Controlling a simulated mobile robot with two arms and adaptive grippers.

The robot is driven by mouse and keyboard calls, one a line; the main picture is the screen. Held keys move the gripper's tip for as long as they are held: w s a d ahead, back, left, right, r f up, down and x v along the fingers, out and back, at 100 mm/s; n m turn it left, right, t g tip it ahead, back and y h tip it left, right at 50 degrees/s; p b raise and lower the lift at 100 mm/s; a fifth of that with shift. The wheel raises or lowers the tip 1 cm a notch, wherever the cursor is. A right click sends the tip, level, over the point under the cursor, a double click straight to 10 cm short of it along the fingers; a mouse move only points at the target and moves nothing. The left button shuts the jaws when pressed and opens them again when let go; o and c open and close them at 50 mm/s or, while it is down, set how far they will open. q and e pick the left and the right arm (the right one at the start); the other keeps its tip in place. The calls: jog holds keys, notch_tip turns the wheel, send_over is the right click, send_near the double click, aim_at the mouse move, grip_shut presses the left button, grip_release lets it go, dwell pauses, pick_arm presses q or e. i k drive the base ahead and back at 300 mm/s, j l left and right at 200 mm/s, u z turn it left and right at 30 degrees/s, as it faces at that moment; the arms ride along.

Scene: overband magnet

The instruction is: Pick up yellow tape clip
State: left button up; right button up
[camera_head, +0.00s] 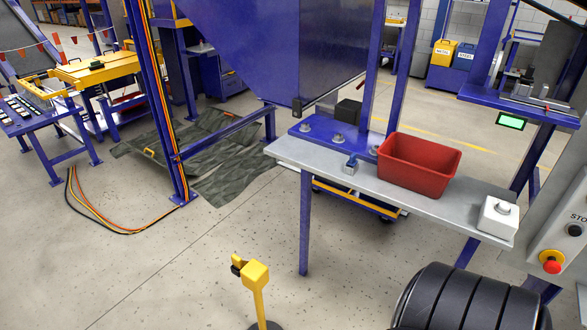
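A yellow barrier post (257,290) stands on the floor at the bottom centre, with a black base partly cut off by the frame. A small yellow and black clip-like piece (238,265) sits at the left side of its head; I cannot tell whether it is attached. Another small yellow piece (149,153) lies on the dark crumpled sheet on the floor, too small to make out clearly. I cannot tell which of the two is the tape clip. Neither of my grippers is in view.
A red stop button (552,262) is at the right. A black ribbed roller (470,300) is at the bottom right. The floor left of the post is clear.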

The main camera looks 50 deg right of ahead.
aim_at(237, 262)
jog(key=z, duration=1)
